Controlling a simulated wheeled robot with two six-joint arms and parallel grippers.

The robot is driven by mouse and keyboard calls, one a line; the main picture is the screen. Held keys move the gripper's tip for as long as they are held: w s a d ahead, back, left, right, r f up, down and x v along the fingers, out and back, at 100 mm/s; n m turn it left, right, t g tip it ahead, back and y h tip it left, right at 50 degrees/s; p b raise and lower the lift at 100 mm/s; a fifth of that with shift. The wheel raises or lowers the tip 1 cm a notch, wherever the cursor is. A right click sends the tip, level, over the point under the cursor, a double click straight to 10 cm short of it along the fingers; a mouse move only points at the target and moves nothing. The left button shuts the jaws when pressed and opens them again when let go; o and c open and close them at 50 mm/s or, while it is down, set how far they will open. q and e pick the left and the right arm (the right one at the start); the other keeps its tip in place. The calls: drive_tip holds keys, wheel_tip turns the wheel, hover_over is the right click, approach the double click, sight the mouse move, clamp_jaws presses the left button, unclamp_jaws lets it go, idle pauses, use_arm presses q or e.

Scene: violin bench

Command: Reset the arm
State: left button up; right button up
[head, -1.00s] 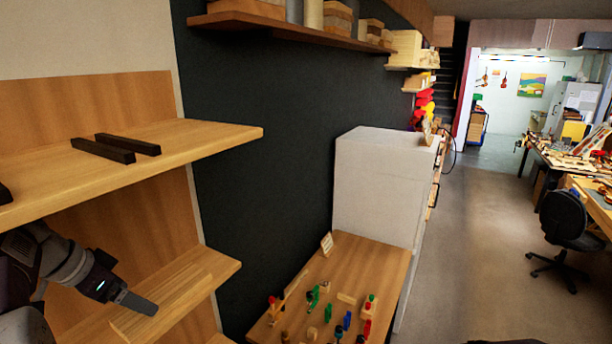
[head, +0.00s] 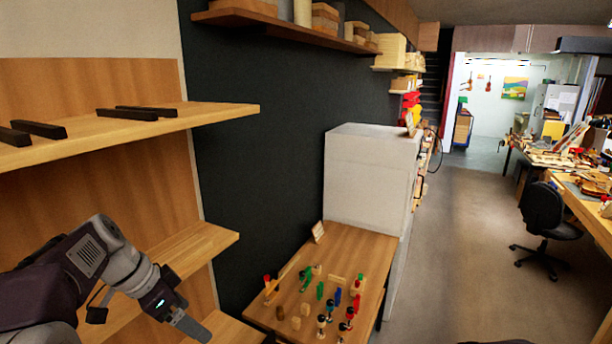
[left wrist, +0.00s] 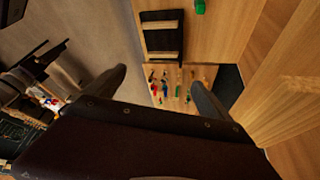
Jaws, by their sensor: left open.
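My left arm comes in from the lower left of the head view, a grey and dark arm. Its gripper (head: 195,328) points down and right beside the lower wooden shelves, with one dark finger clearly visible. In the left wrist view the two dark fingers of the left gripper (left wrist: 158,88) stand wide apart with nothing between their tips. A wooden table (head: 362,246) with small coloured pieces is beyond the gripper in the head view. My right gripper is in neither view.
A wooden shelf unit (head: 200,112) with dark bars (head: 140,113) stands at left, above and beside my left arm. A white cabinet (head: 368,180) stands behind the table. Open floor (head: 455,250) lies to the right, with an office chair (head: 545,225) and a workbench.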

use_arm(q)
drive_tip(key=s+d+f+n+y+b, duration=0.1)
drive_tip(key=s+d+f+n, duration=0.1)
drive_tip(key=f, duration=0.6)
drive_tip(key=s+d+f+n+g+y+b, duration=0.1)
drive_tip(key=s+d+f+n+b, duration=0.1)
drive_tip(key=s+f+n, duration=0.2)
drive_tip(key=s+d+f+n+y+b, duration=0.2)
drive_tip(key=s+f, duration=0.6)
drive_tip(key=f, duration=0.5)
drive_tip(key=shift+f+n+g, duration=0.15)
drive_tip(key=shift+n+g, duration=0.25)
drive_tip(key=shift+n, duration=0.2)
